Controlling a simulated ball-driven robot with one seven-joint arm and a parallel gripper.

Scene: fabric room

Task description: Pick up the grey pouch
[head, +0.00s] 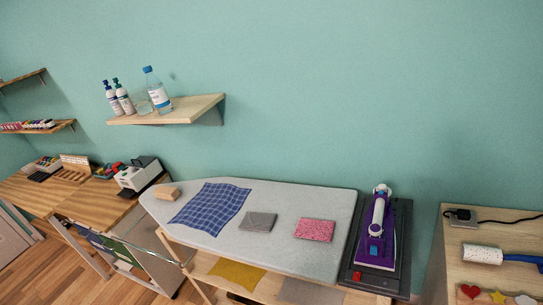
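The grey pouch (258,222) lies flat in the middle of the ironing board (286,257). A blue checked cloth (211,207) lies to its left and a pink patterned pouch (315,230) to its right, both apart from it. My gripper does not show in the head view.
A purple iron (377,230) stands on a dark rest at the board's right end. A wooden block (167,193) sits at the left end. A wall shelf (186,112) with bottles hangs above. A cabinet (462,262) with a lint roller stands right.

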